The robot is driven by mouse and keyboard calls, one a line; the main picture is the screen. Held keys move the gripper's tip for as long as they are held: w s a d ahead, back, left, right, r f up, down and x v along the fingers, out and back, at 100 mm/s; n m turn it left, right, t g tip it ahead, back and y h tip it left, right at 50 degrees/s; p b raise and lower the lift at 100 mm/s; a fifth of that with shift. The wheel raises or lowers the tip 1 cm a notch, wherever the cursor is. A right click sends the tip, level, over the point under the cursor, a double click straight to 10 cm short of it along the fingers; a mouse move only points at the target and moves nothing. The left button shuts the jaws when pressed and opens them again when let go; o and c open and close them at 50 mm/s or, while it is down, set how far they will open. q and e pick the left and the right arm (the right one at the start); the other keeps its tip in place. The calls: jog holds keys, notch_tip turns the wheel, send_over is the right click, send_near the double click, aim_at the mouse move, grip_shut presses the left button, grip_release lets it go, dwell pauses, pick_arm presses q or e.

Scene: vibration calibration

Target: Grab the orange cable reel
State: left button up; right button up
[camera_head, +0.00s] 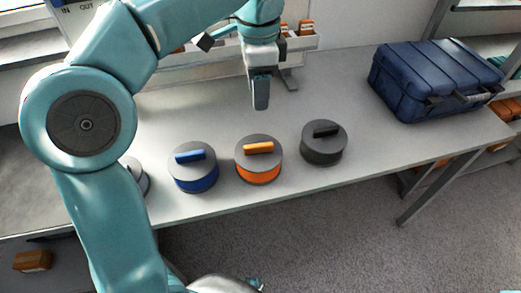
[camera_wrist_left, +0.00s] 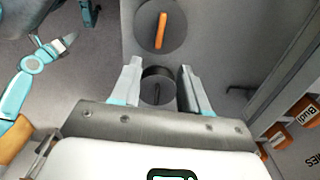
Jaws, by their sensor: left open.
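The orange cable reel (camera_head: 259,173) stands on the grey table, with a dark grey top and an orange handle. It also shows in the left wrist view (camera_wrist_left: 174,35), at the top, beyond the fingertips. My left gripper (camera_head: 260,95) points down above the table, behind the orange reel in the head view. It is open and empty; in the left wrist view its two fingers (camera_wrist_left: 159,72) are spread apart. The black reel (camera_head: 324,146) appears between them there (camera_wrist_left: 157,88), below fingertip level.
A blue reel (camera_head: 194,172) stands left of the orange one. Another reel (camera_head: 143,180) is partly hidden behind my left arm. A blue case (camera_head: 435,78) sits at the table's right end. A holder with small orange boxes (camera_head: 306,27) stands at the back.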

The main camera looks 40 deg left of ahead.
pick_arm(q)
jog(key=b, duration=0.4)
send_over(259, 145)
jog(key=f, duration=1)
jog(key=shift+s+f, duration=0.3)
jog(key=f, duration=0.3)
jog(key=f+b, duration=0.1)
jog(key=f, duration=0.1)
jog(key=shift+w+f, duration=0.25)
jog(key=shift+f, duration=0.1)
jog(key=shift+c, duration=0.3)
grip_shut()
jog(key=shift+r, duration=0.1)
